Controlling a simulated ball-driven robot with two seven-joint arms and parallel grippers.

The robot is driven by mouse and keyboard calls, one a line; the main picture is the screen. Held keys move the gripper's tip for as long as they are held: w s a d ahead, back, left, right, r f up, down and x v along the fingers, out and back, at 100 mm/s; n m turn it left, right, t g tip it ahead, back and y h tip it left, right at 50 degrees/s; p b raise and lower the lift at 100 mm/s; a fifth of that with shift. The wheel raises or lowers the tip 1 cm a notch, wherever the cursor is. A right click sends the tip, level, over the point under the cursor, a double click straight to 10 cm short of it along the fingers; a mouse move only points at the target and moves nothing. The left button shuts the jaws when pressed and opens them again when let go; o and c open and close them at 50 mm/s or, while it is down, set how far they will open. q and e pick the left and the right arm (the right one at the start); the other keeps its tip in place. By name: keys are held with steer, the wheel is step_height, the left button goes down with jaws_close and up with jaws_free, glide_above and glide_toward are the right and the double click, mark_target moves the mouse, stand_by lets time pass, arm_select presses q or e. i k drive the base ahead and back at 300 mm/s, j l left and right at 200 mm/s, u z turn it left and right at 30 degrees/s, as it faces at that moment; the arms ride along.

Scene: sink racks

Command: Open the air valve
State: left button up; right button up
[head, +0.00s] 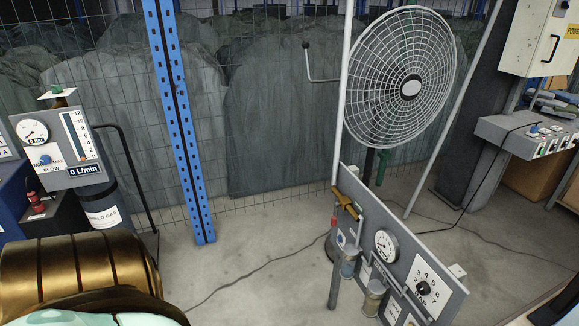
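A grey panel (405,262) on posts stands at the lower right. A brass-coloured lever handle (346,203) sits at its upper left end and looks like the air valve. A small red part (334,221) is just below it. A round white gauge (386,245) is in the middle of the panel, and a black dial knob (424,288) on a numbered white plate is to its right. Two cylindrical bowls hang under the lever and gauge. Neither of my grippers is in view. A gold and pale green part of my own body fills the lower left corner.
A large caged fan (400,78) stands behind the panel. A gas cart with a flow meter box (63,147) is at the left, and a blue post (180,120) stands before a wire fence. Cables cross the grey floor (265,262), which is otherwise clear in the middle.

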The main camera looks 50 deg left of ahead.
mark_target(334, 220)
steer(key=u, duration=1.25)
